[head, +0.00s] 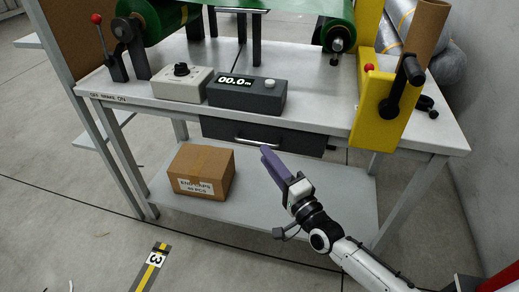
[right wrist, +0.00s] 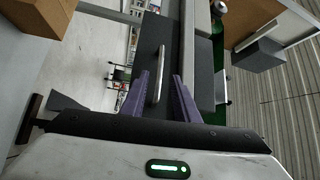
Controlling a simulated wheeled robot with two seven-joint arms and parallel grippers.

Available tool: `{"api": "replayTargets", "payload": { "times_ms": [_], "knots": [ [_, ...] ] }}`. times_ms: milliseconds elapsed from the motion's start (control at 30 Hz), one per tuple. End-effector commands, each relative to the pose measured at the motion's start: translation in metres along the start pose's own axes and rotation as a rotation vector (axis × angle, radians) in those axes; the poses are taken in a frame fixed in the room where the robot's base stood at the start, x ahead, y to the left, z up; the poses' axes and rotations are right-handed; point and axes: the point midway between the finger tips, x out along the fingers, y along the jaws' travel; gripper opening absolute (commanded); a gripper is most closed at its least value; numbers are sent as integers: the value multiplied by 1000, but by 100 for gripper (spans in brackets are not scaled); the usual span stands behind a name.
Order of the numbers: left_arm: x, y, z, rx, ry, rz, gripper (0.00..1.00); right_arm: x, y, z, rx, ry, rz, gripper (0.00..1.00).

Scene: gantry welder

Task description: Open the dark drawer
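The dark drawer (head: 300,139) hangs under the bench top in the head view, and its front looks shut. Its pale bar handle (head: 257,141) sits on that front, just above my right fingertips in the picture. My right gripper (head: 266,151) has purple fingers, reaching up toward the handle from the lower right. In the right wrist view the drawer front (right wrist: 147,45) is dark and the handle (right wrist: 160,72) lies in the gap between the two spread fingers, without visible contact. How deep the fingers reach around it is unclear. I see no left gripper.
The bench (head: 330,113) carries a grey display box (head: 247,95), a pale knob box (head: 182,84) and a yellow stand (head: 383,110). A cardboard box (head: 202,171) is on the lower shelf (head: 300,195), left of my right gripper. Floor in front is open.

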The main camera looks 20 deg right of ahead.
Motion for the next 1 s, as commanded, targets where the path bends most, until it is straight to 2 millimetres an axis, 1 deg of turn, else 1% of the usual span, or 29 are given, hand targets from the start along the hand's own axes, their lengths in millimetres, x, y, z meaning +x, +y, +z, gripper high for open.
{"api": "replayTargets", "payload": {
  "times_ms": [33,100,200,300,433,667,767,833,1000],
  "knots": [
    [2,0,1,-1,1,0,31,11,0,0,0,1,-3,28],
    [3,0,2,-3,3,1,31,23,0,0,-1,1,-3,28],
    [4,0,3,-5,5,1,31,36,1,1,-1,0,0,28],
    [4,0,2,-7,8,2,31,45,1,1,-2,-1,1,28],
    [4,0,2,-8,10,2,31,50,0,1,-3,-1,1,28],
    [3,0,2,-9,8,2,31,50,1,1,-3,-1,2,28],
    [3,0,2,-9,8,2,31,50,1,1,-3,-1,2,13],
    [3,0,2,-9,8,2,31,50,1,1,-3,-1,2,1],
    [3,0,2,-9,8,2,31,50,1,1,-3,-1,2,0]
  ]
}}
